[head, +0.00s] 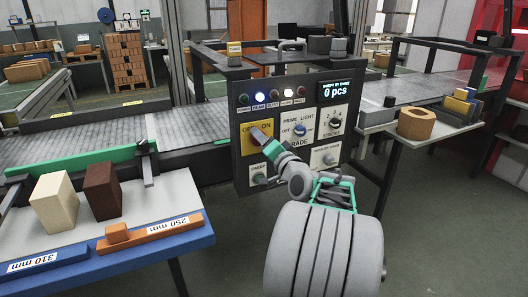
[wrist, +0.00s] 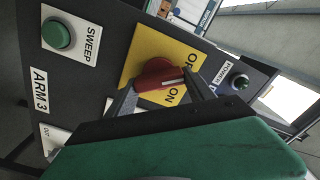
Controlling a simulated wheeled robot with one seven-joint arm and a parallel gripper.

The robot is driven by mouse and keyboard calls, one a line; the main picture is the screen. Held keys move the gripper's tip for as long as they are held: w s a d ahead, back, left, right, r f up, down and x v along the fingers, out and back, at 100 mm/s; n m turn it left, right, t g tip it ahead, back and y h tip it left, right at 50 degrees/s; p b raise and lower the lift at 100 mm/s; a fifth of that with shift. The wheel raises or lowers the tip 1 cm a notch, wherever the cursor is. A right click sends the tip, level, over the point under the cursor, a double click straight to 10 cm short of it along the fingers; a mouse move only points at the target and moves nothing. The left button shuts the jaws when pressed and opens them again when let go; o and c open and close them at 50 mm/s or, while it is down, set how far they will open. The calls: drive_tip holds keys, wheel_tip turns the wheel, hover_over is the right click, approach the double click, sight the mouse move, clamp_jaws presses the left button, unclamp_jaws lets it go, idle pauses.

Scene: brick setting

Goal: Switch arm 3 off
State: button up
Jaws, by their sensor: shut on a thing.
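A red rotary knob (wrist: 158,74) sits on a yellow OFF/ON plate (wrist: 133,68) in the wrist view. Its white mark points right in that picture, roughly between the two words; my finger partly covers OFF. The label ARM 3 (wrist: 40,90) is on the same panel. My gripper (wrist: 160,92) has a finger on each side of the knob and is shut on it. In the head view, my gripper (head: 272,150) reaches the yellow plate (head: 257,130) on the dark control panel (head: 243,112); the knob is hidden there.
A green SWEEP button (wrist: 57,34) is beside the plate. The panel also has a row of lamps, several lit, more knobs (head: 336,121) and a display (head: 338,91) reading 0 pcs. A conveyor (head: 70,148) runs behind. A table with blocks (head: 55,206) stands left.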

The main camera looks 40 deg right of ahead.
drive_tip(key=shift+f+n+b, duration=0.1)
drive_tip(key=shift+n+b, duration=0.7)
drive_tip(key=o, duration=1.4)
drive_tip(key=shift+s, duration=0.1)
drive_tip(key=v, duration=0.7)
drive_tip(key=shift+s+a, duration=0.15)
drive_tip(key=shift+s, duration=0.15)
